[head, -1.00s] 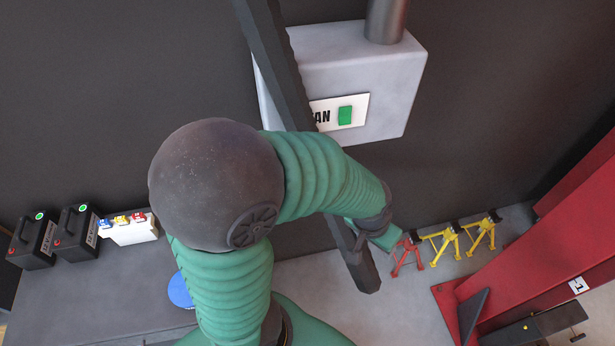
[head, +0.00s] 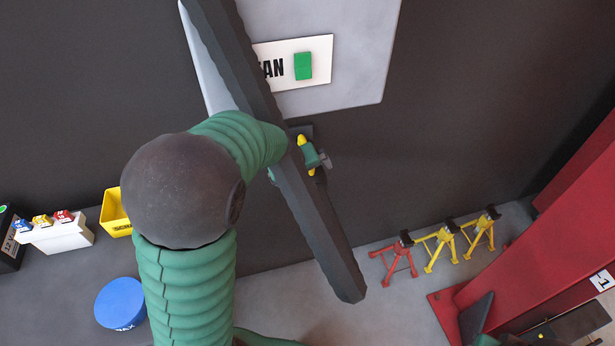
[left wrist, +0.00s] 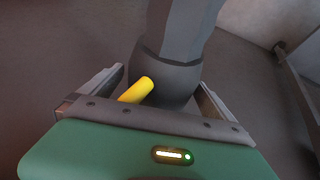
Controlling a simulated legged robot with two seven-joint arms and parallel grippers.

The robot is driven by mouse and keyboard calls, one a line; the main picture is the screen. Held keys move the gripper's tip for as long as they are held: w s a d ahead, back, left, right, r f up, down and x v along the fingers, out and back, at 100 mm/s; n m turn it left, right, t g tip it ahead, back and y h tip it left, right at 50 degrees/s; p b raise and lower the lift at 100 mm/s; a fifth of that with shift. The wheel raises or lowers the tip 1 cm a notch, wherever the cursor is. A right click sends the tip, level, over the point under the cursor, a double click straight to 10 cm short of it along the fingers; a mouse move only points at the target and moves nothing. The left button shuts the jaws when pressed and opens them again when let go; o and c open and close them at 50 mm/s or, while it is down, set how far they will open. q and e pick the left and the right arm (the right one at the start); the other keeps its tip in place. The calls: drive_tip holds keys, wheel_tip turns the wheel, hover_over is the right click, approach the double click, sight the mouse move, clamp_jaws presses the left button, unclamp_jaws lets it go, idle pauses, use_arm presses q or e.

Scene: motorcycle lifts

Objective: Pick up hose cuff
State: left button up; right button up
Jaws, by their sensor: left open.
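In the left wrist view a dark grey cuff (left wrist: 170,78) on the end of a grey hose (left wrist: 185,25) lies in front of and between the jaws of my left gripper (left wrist: 160,84). The jaws stand apart on either side of it; I cannot tell whether they touch it. A yellow rod (left wrist: 137,90) sticks out beside the cuff, towards the palm. In the head view my left gripper (head: 317,159) shows in small part, right of a long dark bar that hides its wrist. The cuff cannot be made out clearly there.
A grey box (head: 365,45) with a green switch (head: 303,66) is on the wall. Red and yellow stands (head: 397,262) and a red post (head: 545,235) are right; a blue round object (head: 120,303) is lower left.

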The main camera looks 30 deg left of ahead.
use_arm(q)
drive_tip(key=shift+s+d, duration=0.1)
drive_tip(key=shift+c, duration=0.6)
drive_tip(key=shift+a, duration=0.2)
drive_tip(key=c, duration=1.7)
drive_tip(key=shift+c, duration=0.3)
drive_tip(key=shift+r, duration=0.2)
